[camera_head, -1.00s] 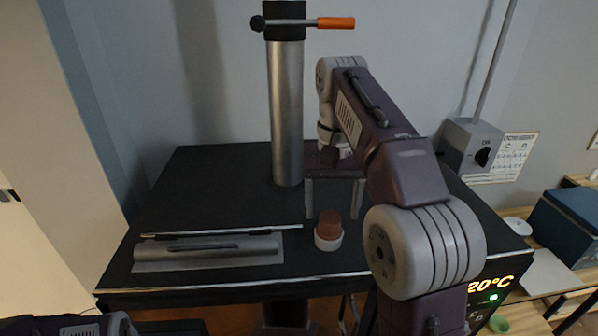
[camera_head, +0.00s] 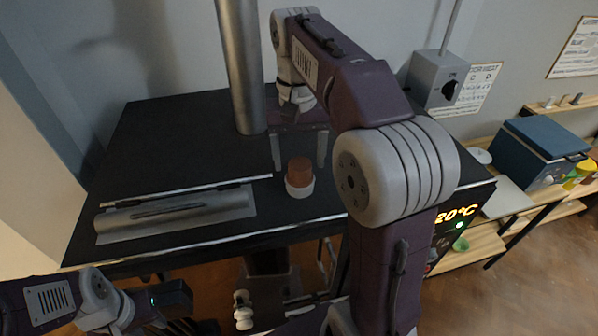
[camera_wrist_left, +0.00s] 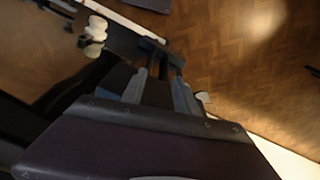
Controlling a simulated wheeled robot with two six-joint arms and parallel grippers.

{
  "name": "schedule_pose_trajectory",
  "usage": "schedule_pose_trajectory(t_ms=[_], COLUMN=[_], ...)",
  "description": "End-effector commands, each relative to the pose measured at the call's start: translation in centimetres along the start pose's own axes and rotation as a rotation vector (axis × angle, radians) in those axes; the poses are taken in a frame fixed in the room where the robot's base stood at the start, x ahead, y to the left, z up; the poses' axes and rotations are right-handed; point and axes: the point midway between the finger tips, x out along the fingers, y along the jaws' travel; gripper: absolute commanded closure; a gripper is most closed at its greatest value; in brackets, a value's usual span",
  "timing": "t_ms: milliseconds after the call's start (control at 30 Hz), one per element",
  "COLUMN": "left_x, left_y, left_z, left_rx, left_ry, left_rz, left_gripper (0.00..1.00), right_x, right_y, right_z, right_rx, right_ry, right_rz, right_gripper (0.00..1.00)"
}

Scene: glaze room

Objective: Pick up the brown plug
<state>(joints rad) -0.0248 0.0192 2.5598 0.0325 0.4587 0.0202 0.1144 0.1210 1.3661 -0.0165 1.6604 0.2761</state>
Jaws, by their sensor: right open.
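The brown plug (camera_head: 299,168) is a short reddish-brown cylinder. It stands upright in or on a small white round holder (camera_head: 300,189) near the front edge of the black table. My right gripper (camera_head: 299,167) is open and empty, its two fingers pointing down. In the head view one finger shows left of the plug and the other right of it. Whether they are level with the plug or behind it is hard to tell. My left gripper (camera_wrist_left: 162,58) has its fingers apart with nothing between them, over the floor. In the head view it is dark at the bottom left.
A tall metal cylinder (camera_head: 240,75) stands behind my right gripper. A grey switch box (camera_head: 436,82) is at the back right. The table's left back (camera_head: 165,130) is clear.

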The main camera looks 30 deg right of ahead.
Motion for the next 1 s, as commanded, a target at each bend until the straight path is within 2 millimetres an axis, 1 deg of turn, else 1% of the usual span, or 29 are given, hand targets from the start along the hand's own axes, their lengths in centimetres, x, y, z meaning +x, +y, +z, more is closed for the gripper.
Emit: schedule_pose_trajectory(t_ms=[33, 100, 200, 367, 400, 467, 500, 567, 600, 867, 1000], left_x=[0.1, 0.1, 0.1, 0.1, 0.1, 0.1, 0.1, 0.1, 0.1, 0.1, 0.1], left_y=[0.0, 0.0, 0.0, 0.0, 0.0, 0.0, 0.0, 0.0, 0.0, 0.0, 0.0], left_z=[0.0, 0.0, 0.0, 0.0, 0.0, 0.0, 0.0, 0.0, 0.0, 0.0, 0.0], left_rx=[0.000, 0.000, 0.000, 0.000, 0.000, 0.000, 0.000, 0.000, 0.000, 0.000, 0.000], left_ry=[0.000, 0.000, 0.000, 0.000, 0.000, 0.000, 0.000, 0.000, 0.000, 0.000, 0.000], left_rz=[0.000, 0.000, 0.000, 0.000, 0.000, 0.000, 0.000, 0.000, 0.000, 0.000, 0.000], left_gripper=[0.64, 0.64, 0.64, 0.64, 0.64, 0.64, 0.64, 0.64, 0.64, 0.64, 0.64], right_x=[0.8, 1.6, 1.9, 1.9, 1.9, 1.9, 1.9, 1.9, 1.9, 1.8, 0.8], right_y=[0.0, 0.0, 0.0, 0.0, 0.0, 0.0, 0.0, 0.0, 0.0, 0.0, 0.0], right_z=[0.1, 0.1, 0.0, 0.0, 0.0, 0.0, 0.0, 0.0, 0.0, 0.0, -0.1], right_rx=[0.000, -0.001, 0.000, 0.000, 0.000, 0.000, 0.000, 0.000, 0.000, 0.000, 0.000], right_ry=[-0.002, -0.001, 0.001, 0.001, 0.001, 0.001, 0.001, 0.001, 0.001, 0.002, 0.004], right_rz=[0.001, 0.000, 0.000, 0.000, 0.000, 0.000, 0.000, 0.000, 0.000, 0.000, -0.001], right_gripper=[0.31, 0.31, 0.31, 0.31, 0.42, 0.58, 0.69, 0.86, 0.97, 0.99, 0.99])
